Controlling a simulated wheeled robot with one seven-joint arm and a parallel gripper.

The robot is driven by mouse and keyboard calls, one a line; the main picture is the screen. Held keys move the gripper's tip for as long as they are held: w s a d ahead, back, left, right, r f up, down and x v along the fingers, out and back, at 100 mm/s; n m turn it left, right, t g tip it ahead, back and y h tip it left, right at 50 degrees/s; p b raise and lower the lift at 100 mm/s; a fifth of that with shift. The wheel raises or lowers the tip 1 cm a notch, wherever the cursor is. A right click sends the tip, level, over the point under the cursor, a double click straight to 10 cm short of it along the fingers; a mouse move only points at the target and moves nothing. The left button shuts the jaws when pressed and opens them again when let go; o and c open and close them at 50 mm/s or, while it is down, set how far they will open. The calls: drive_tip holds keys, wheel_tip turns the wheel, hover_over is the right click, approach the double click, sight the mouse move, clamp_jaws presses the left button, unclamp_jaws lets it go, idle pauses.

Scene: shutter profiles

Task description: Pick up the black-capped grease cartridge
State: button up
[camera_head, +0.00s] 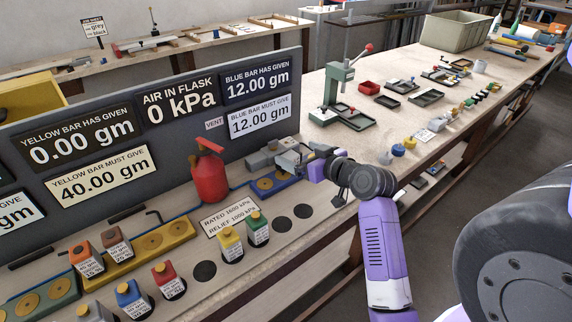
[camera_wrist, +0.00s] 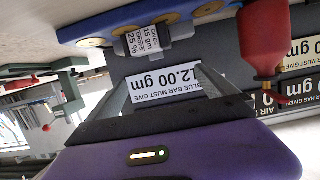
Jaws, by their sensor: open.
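My gripper (camera_head: 301,163) is open and empty beside the blue bar (camera_head: 280,182), in front of the control panel. In the wrist view, its grey fingers (camera_wrist: 162,88) stand apart. A grey cartridge (camera_wrist: 158,41) with a white label reading 15 gm and 25% sits at the blue bar (camera_wrist: 98,28), just beyond the fingers and apart from them. I cannot make out a black cap on it; its end is partly hidden. In the head view, a grey block shape (camera_head: 262,160) shows beside my gripper, partly overlapped by it.
A red flask (camera_head: 209,175) stands left of my gripper. Yellow (camera_head: 229,241), green (camera_head: 257,229), red (camera_head: 169,281) and blue (camera_head: 133,299) cartridges stand on the near bench. Two orange-brown ones sit on the yellow bar (camera_head: 150,247). A green press (camera_head: 340,100) stands behind right.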

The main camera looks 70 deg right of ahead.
sight(291, 157)
drive_tip(key=shift+n+y, duration=0.6)
drive_tip(key=shift+y, duration=0.3)
drive_tip(key=s+d+f, duration=0.2)
drive_tip(key=shift+s+f, duration=0.25)
drive_tip(key=shift+f, duration=0.05)
drive_tip(key=shift+w+a+f, duration=0.15)
drive_tip(key=shift+w+f, duration=0.05)
drive_tip(key=shift+w, duration=0.1)
drive_tip(key=shift+a+p+x, duration=0.15)
drive_tip(key=shift+p+x, duration=0.3)
drive_tip(key=shift+x, duration=1.35)
drive_tip(key=shift+a+p+x, duration=0.1)
drive_tip(key=shift+p+x, duration=0.35)
drive_tip(key=shift+x, duration=1.35)
drive_tip(key=shift+w, duration=0.1)
drive_tip(key=c, duration=1.9)
drive_tip(key=shift+o, duration=0.2)
drive_tip(key=shift+r, duration=0.1)
wheel_tip(291, 157, up, 20)
